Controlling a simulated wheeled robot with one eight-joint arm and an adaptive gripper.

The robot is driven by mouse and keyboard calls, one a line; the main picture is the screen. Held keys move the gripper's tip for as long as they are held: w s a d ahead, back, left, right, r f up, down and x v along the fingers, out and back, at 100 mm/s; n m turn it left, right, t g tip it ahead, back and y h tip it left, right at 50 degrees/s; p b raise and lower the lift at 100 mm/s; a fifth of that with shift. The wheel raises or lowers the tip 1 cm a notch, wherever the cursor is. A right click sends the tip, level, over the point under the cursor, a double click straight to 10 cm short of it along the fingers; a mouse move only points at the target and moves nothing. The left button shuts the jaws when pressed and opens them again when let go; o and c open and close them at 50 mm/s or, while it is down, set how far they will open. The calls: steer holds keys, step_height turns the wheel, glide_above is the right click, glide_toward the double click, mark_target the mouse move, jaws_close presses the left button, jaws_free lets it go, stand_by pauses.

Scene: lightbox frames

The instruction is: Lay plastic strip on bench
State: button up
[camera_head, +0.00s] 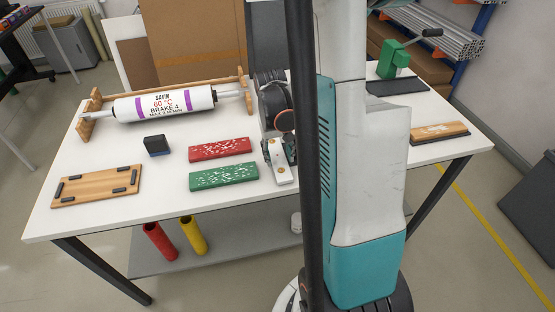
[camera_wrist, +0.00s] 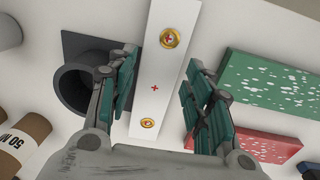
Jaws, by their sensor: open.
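A white strip (camera_wrist: 154,88) with two brass discs and a small red cross runs between the fingers of my gripper (camera_wrist: 160,92) in the wrist view. The fingers are open, one on each side of it, with a visible gap at least on the right. In the head view the strip's near end (camera_head: 285,175) shows on the white bench (camera_head: 120,218), below my gripper (camera_head: 272,138). Its far part is hidden by my gripper. I cannot tell whether it lies flat on the bench or is slightly raised.
Speckled green (camera_head: 224,176) and red (camera_head: 220,149) blocks lie left of the strip. A dark tube (camera_wrist: 82,86) stands close by my left finger in the wrist view. A white roller (camera_head: 165,104), a dark block (camera_head: 157,145) and a wooden board (camera_head: 97,186) are further left.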

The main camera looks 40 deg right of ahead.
mark_target(279, 162)
step_height(279, 162, down, 3)
steer(key=shift+d+r+b, duration=0.1)
steer(key=shift+d+b, duration=0.05)
steer(key=shift+b, duration=0.25)
steer(key=shift+c, duration=0.3)
steer(key=c, duration=0.8)
steer(key=shift+r, duration=0.2)
step_height(279, 162, up, 19)
steer(key=p, duration=0.7)
steer(key=w+a+f+n+p, duration=0.1)
steer(key=w+a, duration=0.3)
steer(key=a, duration=0.4)
steer(key=w+a+f+n+p, duration=0.1)
steer(key=w+a+f+n, duration=0.2)
steer(key=a, duration=0.6)
steer(key=w+a+f+n+p, duration=0.1)
steer(key=w+a+f+n, duration=0.1)
steer(key=w+a, duration=0.3)
steer(key=a+f, duration=0.1)
steer(key=a, duration=0.3)
steer(key=shift+a+n+t, duration=0.2)
steer(key=shift+n+t, duration=0.1)
